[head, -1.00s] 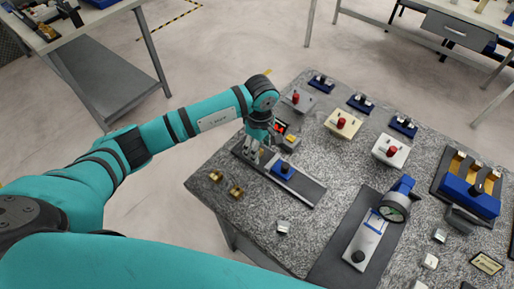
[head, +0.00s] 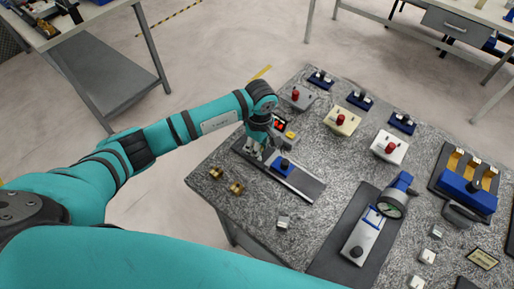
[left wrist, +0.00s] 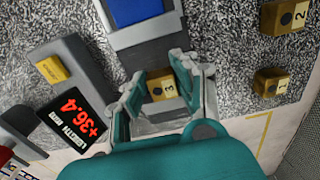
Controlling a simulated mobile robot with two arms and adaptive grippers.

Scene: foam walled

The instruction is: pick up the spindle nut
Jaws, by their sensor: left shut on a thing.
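A brass spindle nut labelled 3 (left wrist: 160,86) sits between the fingers of my left gripper (left wrist: 155,93) in the left wrist view. The gripper is shut on it, at the near end of a dark rail fixture (left wrist: 146,32) with a blue block. In the head view my left gripper (head: 255,151) points down over the left end of this fixture (head: 306,188), and the fingers mostly hide the nut. Two similar brass blocks, labelled 1 (left wrist: 270,83) and 2 (left wrist: 285,17), stand apart from the gripper on the granite top. My right gripper is not in view.
A digital readout showing +36.4 (left wrist: 75,118) stands close beside the gripper. The blue block (head: 283,167) sits on the rail. A dial gauge stand (head: 366,236), red-knobbed boxes (head: 342,121) and a blue fixture (head: 468,193) occupy the granite table. Bare granite (head: 255,212) lies at front left.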

